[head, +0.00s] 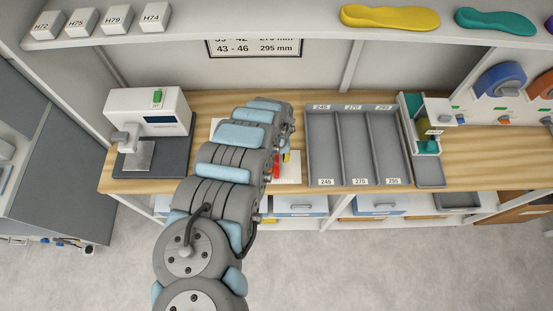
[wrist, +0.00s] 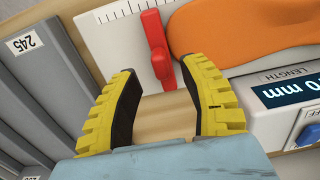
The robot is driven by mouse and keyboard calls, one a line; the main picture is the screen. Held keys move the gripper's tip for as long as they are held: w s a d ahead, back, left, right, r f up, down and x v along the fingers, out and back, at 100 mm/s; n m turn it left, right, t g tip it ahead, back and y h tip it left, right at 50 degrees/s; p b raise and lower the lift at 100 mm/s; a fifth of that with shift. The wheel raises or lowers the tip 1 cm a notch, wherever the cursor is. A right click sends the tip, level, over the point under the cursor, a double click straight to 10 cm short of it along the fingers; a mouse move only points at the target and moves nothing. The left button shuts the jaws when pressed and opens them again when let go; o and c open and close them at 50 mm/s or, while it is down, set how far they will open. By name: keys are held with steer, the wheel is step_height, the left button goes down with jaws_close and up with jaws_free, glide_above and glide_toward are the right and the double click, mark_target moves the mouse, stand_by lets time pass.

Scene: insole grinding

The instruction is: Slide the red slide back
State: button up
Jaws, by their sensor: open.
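The red slide (wrist: 156,45) is an upright red piece on a white measuring plate (wrist: 118,30) with a tick scale, in the wrist view. An orange insole (wrist: 245,32) lies on the plate just right of the slide. My gripper (wrist: 160,68) has yellow, dark-padded fingers, spread apart. The slide's lower end shows between the fingertips, with the right fingertip close to it and a wider gap on the left; contact cannot be told. In the head view, the slide (head: 277,171) shows as a small red patch beside my arm, which hides most of the measuring device.
A LENGTH display (wrist: 288,90) is at the right in the wrist view. A grey sorting tray (head: 358,145) labelled 245, 270 and 295 stands right of the device. A white machine (head: 148,112) is at the left. A shelf (head: 250,32) runs above the wooden bench (head: 100,183).

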steer(key=shift+f, duration=1.2)
jaws_close()
